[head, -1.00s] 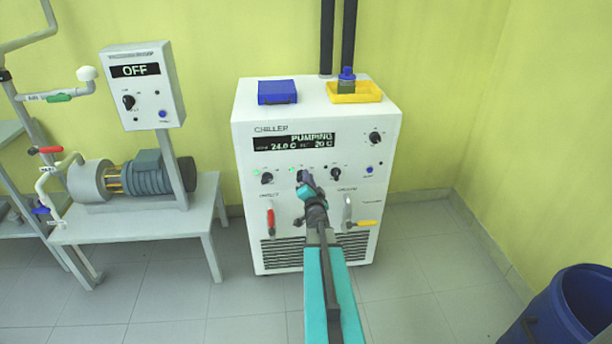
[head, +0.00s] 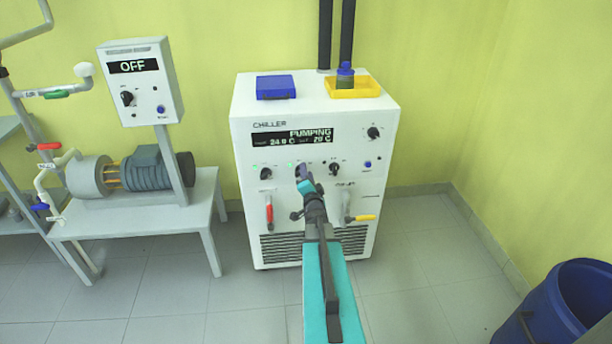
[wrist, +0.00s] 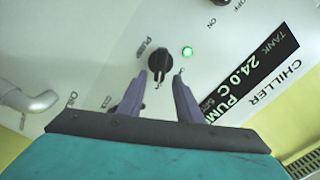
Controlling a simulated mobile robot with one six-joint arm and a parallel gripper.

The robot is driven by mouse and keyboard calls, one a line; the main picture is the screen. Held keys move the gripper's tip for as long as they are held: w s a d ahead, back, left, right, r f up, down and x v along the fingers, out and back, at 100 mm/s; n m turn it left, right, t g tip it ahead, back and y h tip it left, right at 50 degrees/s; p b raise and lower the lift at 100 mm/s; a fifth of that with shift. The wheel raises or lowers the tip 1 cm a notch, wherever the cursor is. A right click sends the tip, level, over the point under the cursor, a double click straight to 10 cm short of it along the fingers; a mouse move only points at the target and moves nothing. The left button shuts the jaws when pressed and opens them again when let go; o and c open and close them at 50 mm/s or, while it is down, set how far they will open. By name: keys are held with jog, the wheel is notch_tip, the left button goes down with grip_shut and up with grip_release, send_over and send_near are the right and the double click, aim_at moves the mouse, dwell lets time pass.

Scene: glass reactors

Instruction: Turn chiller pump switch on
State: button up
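The white chiller (head: 315,108) stands by the wall, its display (head: 292,138) reading PUMPING and 24.0 C. In the wrist view its black pump knob (wrist: 160,66) lies just ahead of and between my two fingertips. A lit green lamp (wrist: 187,52) is beside the knob; in the head view two green lamps are lit on the panel. My gripper (wrist: 161,78) is open, its purple fingers apart on either side of the knob, with no clear contact visible. In the head view my gripper (head: 302,170) is at the panel and hides the pump knob.
Other chiller knobs (head: 266,173) (head: 334,169) flank my gripper. A red-handled valve (head: 269,212) and a yellow-handled valve (head: 362,218) are below. A motor pump with an OFF control box (head: 141,85) stands left. A blue bin (head: 560,315) is at lower right.

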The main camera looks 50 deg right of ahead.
jog(key=shift+s, duration=0.15)
jog(key=p+v, duration=0.7)
jog(key=v, duration=0.6)
jog(key=shift+s+a, duration=0.15)
jog(key=shift+a, duration=0.05)
dwell(0.9)
dwell(0.6)
